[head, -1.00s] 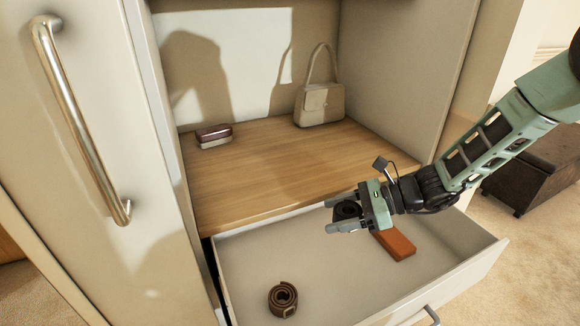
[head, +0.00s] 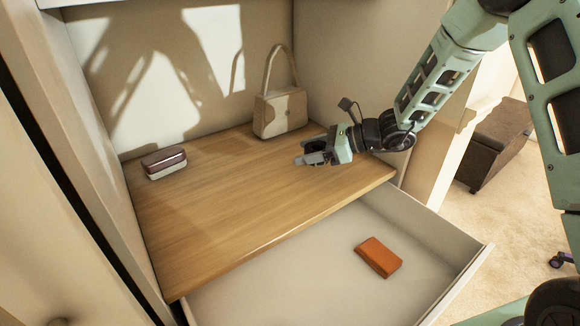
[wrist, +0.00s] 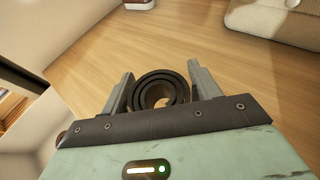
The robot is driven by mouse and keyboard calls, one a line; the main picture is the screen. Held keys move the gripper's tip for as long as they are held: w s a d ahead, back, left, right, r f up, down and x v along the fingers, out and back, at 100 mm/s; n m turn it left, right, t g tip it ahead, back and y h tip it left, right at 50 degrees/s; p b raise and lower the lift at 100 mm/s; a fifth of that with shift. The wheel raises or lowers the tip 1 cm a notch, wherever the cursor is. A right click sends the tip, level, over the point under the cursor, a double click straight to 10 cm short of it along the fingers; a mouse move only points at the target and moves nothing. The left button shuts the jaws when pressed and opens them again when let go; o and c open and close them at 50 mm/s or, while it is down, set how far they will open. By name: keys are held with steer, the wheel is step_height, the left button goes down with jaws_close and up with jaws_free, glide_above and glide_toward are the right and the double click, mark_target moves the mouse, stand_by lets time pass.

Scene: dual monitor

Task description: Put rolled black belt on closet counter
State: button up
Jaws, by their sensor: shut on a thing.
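The rolled black belt (wrist: 161,90) shows in the wrist view as a dark coil between the two fingers of my gripper (wrist: 160,88). My gripper is shut on it. In the head view my gripper (head: 308,158) is over the right part of the wooden closet counter (head: 230,205), in front of the handbag; the belt is hard to make out there. The counter also fills much of the wrist view (wrist: 75,65). I cannot tell whether the belt touches the counter or hangs just above it.
A beige handbag (head: 280,113) stands at the back of the counter. A dark red and white case (head: 164,163) lies at its left. Below, the open drawer (head: 290,290) holds an orange-brown item (head: 378,257). The counter's middle and front are clear.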

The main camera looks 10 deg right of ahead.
mark_target(308, 177)
steer(key=shift+f, duration=2.8)
steer(key=shift+f, duration=0.15)
steer(key=o, duration=1)
